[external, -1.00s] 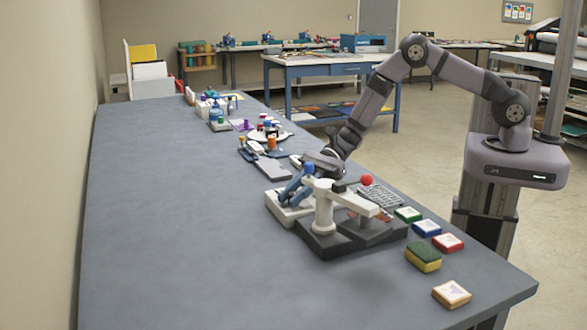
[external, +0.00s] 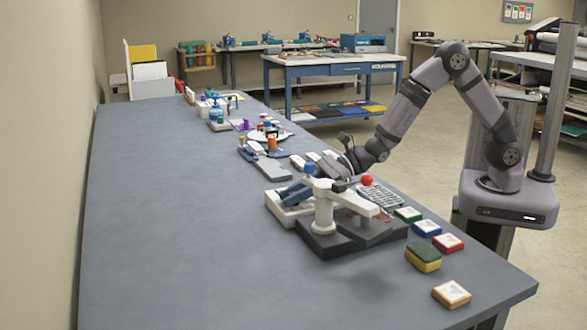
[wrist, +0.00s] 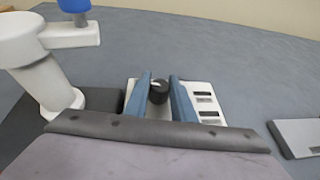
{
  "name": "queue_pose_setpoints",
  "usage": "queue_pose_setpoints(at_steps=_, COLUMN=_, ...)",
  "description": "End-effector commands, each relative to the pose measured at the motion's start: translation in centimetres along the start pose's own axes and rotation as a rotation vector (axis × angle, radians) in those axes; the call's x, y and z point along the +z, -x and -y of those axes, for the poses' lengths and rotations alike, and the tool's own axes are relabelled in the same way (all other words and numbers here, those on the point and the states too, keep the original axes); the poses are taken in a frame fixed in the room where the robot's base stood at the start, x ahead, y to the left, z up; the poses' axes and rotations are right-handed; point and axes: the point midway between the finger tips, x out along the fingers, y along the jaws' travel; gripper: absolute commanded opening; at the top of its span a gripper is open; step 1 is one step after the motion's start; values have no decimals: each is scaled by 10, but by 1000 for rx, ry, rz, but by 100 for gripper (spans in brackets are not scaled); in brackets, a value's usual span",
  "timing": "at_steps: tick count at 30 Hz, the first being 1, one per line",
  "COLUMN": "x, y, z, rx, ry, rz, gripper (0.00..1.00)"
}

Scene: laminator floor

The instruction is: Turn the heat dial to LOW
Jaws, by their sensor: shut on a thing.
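The heat dial (wrist: 158,94) is a round black knob with a white mark, on a white control box (wrist: 206,96) with dark labels. The labels are too small to read. My gripper (wrist: 160,80) has its two blue fingers on either side of the dial and is shut on it. In the external view my gripper (external: 291,190) is low over the white box (external: 281,214), behind the white post of the press. The dial itself is hidden there.
A press with a white post (external: 324,210), a blue knob and a dark base (external: 330,244) stands close beside the box. A red ball knob (external: 367,180) and a keypad (external: 382,197) are to its right. Colored blocks lie at front right. The table's left side is clear.

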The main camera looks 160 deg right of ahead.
Motion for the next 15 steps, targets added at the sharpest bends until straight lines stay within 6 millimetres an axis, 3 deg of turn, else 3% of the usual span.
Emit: queue_pose_setpoints(at_steps=15, x=-1, y=-1, z=-1, rx=-106, ry=-43, rz=1, gripper=0)
